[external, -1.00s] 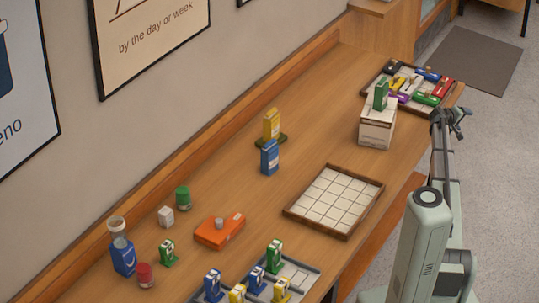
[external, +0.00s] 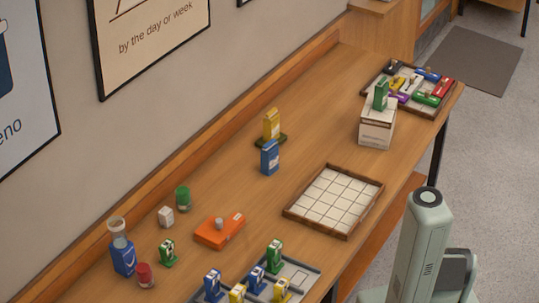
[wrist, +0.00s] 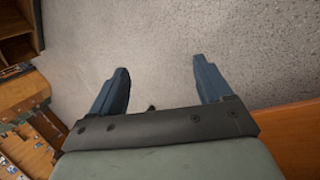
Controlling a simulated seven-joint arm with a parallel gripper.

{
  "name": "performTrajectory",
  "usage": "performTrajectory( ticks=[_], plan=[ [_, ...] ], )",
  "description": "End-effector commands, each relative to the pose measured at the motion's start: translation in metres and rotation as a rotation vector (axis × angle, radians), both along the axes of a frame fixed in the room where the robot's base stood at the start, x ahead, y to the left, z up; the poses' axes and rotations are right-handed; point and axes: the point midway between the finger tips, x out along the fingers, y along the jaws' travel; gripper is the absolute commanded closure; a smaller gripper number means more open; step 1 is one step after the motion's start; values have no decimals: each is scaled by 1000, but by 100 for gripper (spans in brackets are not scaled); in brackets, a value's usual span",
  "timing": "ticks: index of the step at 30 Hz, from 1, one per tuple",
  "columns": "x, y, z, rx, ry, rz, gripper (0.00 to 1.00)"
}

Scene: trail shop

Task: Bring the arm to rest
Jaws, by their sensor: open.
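My gripper (wrist: 160,85) shows in the wrist view with its two blue fingers spread wide apart and nothing between them. It hangs over bare grey floor, away from the table. In the external view my gripper is out of sight; only my pale green arm shows at the lower right, off the table's front edge.
The wooden table (external: 330,130) holds an empty gridded tray (external: 348,236), a white box (external: 376,128) with a green carton (external: 381,96) on top, and a tray of coloured items (external: 447,110) at the far end. An orange box (external: 219,231) and several small cartons stand nearer.

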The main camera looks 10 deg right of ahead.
Motion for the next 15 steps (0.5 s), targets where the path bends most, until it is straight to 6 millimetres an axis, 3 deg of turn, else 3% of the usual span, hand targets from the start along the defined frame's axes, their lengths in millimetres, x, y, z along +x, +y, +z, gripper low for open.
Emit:
performTrajectory(
  ticks=[1,7,15],
  plan=[
    [-24,26,-10,39,30,-16,21],
    [-105,112,-44,191,149,-103,21],
    [-227,215,-58,365,353,-232,21]
  ],
)
